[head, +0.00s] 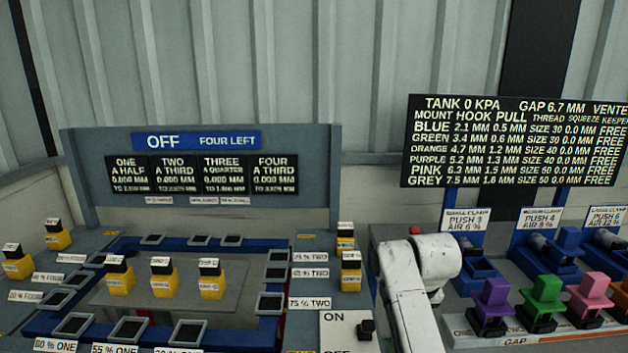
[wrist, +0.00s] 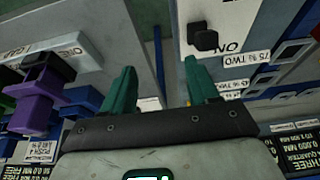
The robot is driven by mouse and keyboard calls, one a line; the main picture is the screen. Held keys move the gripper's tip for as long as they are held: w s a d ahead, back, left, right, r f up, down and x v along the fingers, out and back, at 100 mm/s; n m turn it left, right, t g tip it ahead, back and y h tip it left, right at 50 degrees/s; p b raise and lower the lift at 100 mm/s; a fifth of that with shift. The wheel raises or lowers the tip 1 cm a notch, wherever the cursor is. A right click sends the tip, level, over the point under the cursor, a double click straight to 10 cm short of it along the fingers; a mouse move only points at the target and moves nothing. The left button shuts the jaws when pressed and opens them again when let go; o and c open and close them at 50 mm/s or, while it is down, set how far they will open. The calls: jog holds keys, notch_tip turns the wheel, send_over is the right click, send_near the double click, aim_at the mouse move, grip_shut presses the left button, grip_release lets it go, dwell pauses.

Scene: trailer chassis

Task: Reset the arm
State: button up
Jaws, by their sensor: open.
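My gripper (wrist: 162,92) shows in the wrist view with two green fingers spread apart and nothing between them. It is open. In the head view my white arm (head: 415,285) rises at the lower middle, between the two stations; the gripper itself is not visible there. In the wrist view a black switch knob (wrist: 203,38) on a white ON plate (wrist: 228,20) lies beyond the right finger. A purple mount (wrist: 45,88) lies to the left of the fingers, apart from them.
The left station has yellow blocks (head: 161,282) with black tops, grey-framed slots and an OFF panel (head: 197,141). The ON/OFF switch (head: 367,328) sits close left of my arm. Coloured mounts, including a green one (head: 546,294), stand right below a black readout board (head: 515,143).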

jog(key=s+d+f+g, duration=0.1)
jog(key=s+d+f, duration=0.2)
jog(key=s+f, duration=0.65)
jog(key=s+d+f+g, duration=0.15)
jog(key=s+f, duration=0.45)
jog(key=s, duration=0.6)
jog(key=s+d+f, duration=0.1)
jog(key=s, duration=1.2)
jog(key=s+d, duration=0.2)
jog(key=s, duration=1.1)
jog(key=shift+f+m+g, duration=0.3)
jog(key=shift+f+g, duration=0.05)
